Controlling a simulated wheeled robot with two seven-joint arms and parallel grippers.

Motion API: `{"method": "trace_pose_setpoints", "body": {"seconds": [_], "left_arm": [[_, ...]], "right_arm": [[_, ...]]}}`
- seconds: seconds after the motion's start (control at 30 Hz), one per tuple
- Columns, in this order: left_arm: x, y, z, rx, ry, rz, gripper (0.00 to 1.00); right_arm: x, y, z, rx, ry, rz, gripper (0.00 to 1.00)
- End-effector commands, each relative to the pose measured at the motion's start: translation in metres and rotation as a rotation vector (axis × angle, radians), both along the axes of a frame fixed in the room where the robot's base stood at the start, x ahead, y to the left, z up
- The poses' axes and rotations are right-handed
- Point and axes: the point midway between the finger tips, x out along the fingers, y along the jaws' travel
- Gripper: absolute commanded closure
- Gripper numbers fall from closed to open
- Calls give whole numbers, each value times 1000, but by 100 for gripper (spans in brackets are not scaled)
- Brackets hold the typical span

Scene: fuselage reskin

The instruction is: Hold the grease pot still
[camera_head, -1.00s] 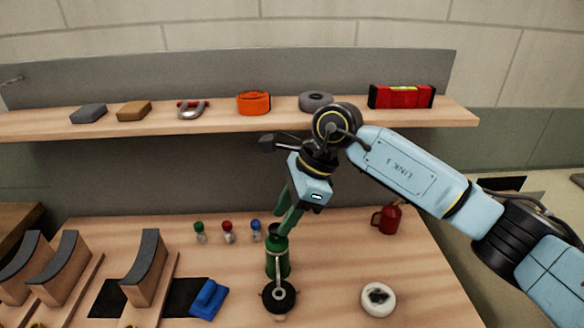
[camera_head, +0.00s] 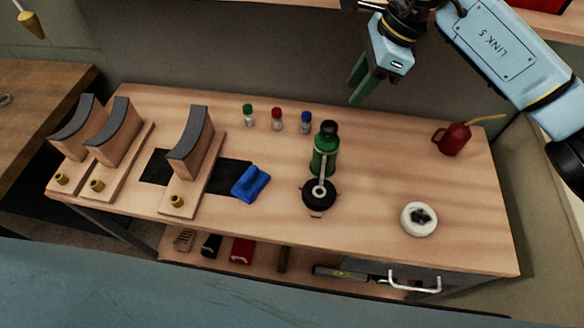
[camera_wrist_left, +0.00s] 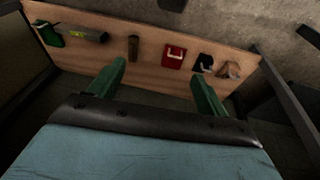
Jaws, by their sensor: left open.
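A black round pot (camera_head: 319,193) with a grey stick-like handle across it stands at the front middle of the bench; it looks like the grease pot. A green bottle (camera_head: 324,150) with a black cap stands upright just behind it. My right gripper (camera_head: 360,100) is above and behind the bottle, to its right, pointing down. Its two green fingers show a gap with nothing between them. My left gripper (camera_wrist_left: 158,95) shows only in the left wrist view, its green fingers wide apart and empty, facing the lower shelf. The pot does not show in that view.
A white ring-shaped item (camera_head: 419,219) and a red oil can (camera_head: 453,139) stand to the right. The lower shelf (camera_wrist_left: 150,50) holds several tools.

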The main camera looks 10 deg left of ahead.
Motion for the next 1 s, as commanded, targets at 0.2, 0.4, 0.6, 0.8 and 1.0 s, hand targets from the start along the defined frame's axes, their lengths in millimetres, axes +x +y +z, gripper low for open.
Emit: {"method": "trace_pose_setpoints", "body": {"seconds": [0.2, 0.4, 0.6, 0.8, 1.0], "left_arm": [[44, -36, 65, -155, -30, 12, 23], [57, -74, 126, -297, -19, -18, 23], [52, -112, 182, -419, 11, -81, 23], [56, -188, 211, -343, -29, -305, 23], [61, -236, 247, -257, -100, -454, 23]], "right_arm": [[0, 0, 0, 1, 0, 0, 64], [0, 0, 0, 1, 0, 0, 64], [0, 0, 0, 1, 0, 0, 64], [0, 0, 0, 1, 0, 0, 64], [0, 0, 0, 1, 0, 0, 64]]}}
